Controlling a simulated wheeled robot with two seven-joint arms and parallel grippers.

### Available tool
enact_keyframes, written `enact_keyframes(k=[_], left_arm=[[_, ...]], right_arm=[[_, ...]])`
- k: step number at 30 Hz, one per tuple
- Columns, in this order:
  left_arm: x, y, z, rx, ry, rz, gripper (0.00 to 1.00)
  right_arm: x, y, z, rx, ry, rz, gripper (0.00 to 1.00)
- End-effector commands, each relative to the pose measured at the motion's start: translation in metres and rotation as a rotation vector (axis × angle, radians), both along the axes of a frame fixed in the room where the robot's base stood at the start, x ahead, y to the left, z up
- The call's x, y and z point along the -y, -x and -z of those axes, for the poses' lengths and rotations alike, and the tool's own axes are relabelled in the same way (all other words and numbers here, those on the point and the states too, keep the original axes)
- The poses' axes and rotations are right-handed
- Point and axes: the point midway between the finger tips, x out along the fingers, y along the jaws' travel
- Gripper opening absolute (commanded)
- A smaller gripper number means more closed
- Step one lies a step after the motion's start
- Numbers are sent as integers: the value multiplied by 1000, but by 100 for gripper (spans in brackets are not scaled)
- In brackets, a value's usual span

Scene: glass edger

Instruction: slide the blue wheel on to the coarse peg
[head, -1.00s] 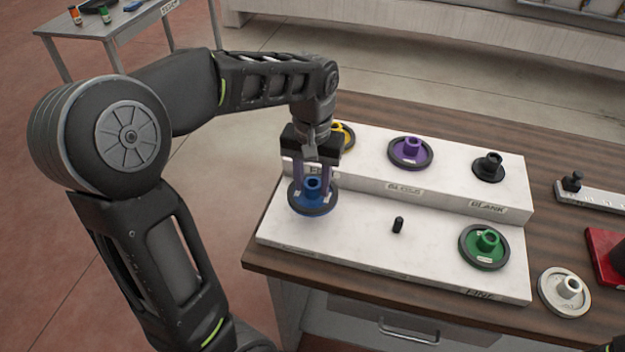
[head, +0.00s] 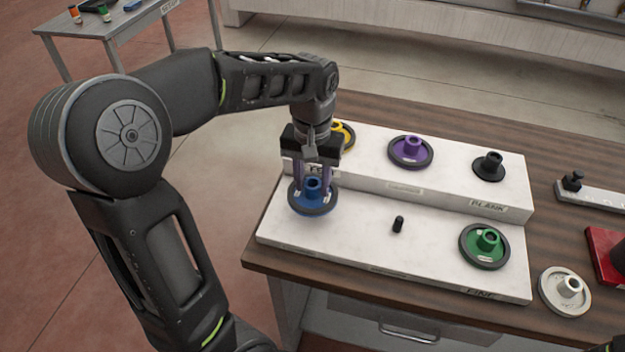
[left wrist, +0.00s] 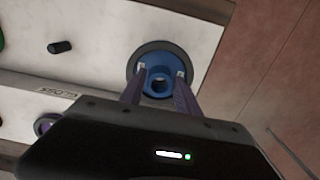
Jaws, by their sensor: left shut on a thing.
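The blue wheel (head: 312,204), with a dark rim and a raised blue hub, is at the left end of the white stand's lower step (head: 350,255). It also shows in the left wrist view (left wrist: 160,60). My left gripper (head: 312,188) points down with a finger on each side of the hub and is shut on it. I cannot tell whether the wheel rests on the step or hangs just above it. Any peg under it is hidden, and I cannot make out a coarse label. A bare black peg (head: 398,224) stands mid-step.
A green wheel (head: 484,247) sits on the lower step's right end. Yellow (head: 346,136), purple (head: 410,153) and black (head: 488,167) pieces sit on the raised back step. A white wheel (head: 565,291) and a red object (head: 607,258) lie on the table to the right.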

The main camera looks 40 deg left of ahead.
Motion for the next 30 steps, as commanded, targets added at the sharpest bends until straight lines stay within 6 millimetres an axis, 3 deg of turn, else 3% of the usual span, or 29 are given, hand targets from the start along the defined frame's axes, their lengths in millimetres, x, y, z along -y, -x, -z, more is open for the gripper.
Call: enact_keyframes(k=[30], left_arm=[[0,0,26,0,0,0,0]], right_arm=[[0,0,20,0,0,0,36]])
